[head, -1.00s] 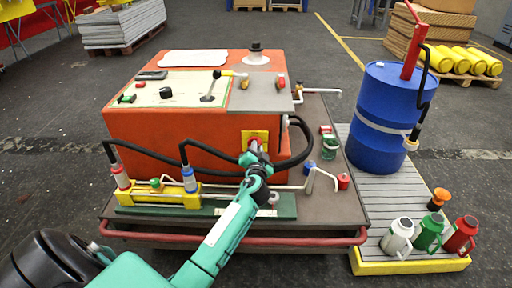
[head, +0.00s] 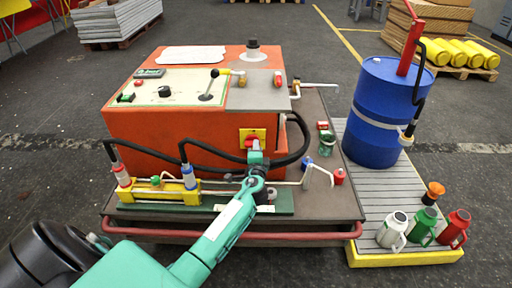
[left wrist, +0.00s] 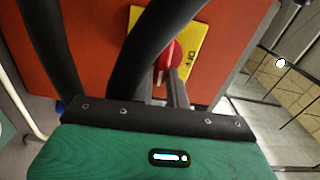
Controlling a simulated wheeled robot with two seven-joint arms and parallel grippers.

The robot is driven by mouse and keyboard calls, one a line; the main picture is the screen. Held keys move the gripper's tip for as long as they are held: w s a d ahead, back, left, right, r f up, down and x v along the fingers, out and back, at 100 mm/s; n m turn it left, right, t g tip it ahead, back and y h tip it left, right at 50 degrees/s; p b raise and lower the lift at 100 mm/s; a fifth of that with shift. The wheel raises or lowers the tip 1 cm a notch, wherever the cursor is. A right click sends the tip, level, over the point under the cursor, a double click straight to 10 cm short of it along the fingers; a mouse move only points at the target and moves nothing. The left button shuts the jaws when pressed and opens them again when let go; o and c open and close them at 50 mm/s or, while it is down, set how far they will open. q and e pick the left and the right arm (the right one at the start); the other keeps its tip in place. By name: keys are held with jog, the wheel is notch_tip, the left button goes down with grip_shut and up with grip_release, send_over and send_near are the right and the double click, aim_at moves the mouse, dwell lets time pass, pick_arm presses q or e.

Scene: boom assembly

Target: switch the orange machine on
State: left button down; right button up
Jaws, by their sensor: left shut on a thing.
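The orange machine (head: 170,125) stands on a dark cart. On its front is a yellow plate (head: 262,134) with a red rotary switch (head: 251,143). My left gripper (head: 256,158) is at the switch, reaching up from the front. In the left wrist view the red switch (left wrist: 172,58) sits on the yellow plate (left wrist: 189,47), which has lettering that looks like OFF. The fingers of the left gripper (left wrist: 166,90) are shut on the switch's grip, with a black hose partly in front. My right gripper is not in view.
Black hoses (head: 215,170) arch close to the left gripper, from a yellow cylinder block (head: 160,194). A red rail (head: 200,236) edges the cart. A blue drum (head: 378,110) and several jugs (head: 424,225) stand on a pallet at right.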

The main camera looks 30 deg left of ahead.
pick_arm(q)
jog(key=shift+f+m, duration=0.15)
jog(key=shift+m, duration=0.25)
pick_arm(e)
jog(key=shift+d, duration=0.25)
pick_arm(q)
jog(key=c, duration=1.4)
grip_release()
jog(key=shift+p+v, duration=0.5)
jog(key=shift+v, duration=6.45)
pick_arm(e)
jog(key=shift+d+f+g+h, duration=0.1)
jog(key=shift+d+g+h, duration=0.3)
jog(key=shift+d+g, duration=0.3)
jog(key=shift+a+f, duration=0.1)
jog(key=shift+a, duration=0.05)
